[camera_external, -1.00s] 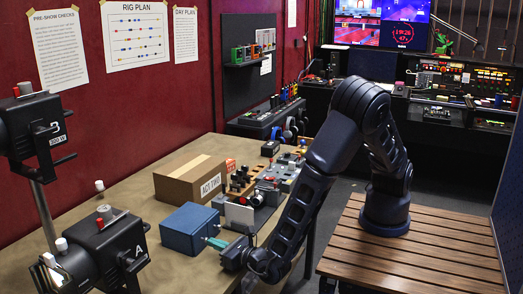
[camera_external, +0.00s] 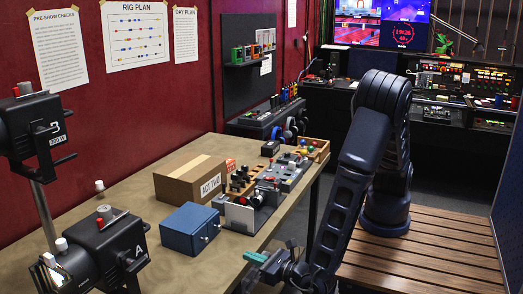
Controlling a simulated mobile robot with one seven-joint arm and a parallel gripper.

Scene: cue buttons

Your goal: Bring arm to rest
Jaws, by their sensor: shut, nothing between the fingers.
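My gripper (camera_external: 253,257) is low in the picture, in front of the table's near right edge, with its teal fingers pointing left. The fingers are together with nothing between them. My dark arm bends down to it from its mount on the slatted wooden platform (camera_external: 430,250). The grey button console (camera_external: 284,178) with small coloured buttons sits on the table, behind and apart from the gripper. Part of the wrist is cut off by the bottom edge.
The table (camera_external: 150,205) holds a blue box (camera_external: 190,230), a cardboard box (camera_external: 192,180) and a grey device (camera_external: 243,215) with a red button. Stage lamps (camera_external: 105,245) stand at the left. A tray of coloured balls (camera_external: 312,149) sits at the table's back right corner.

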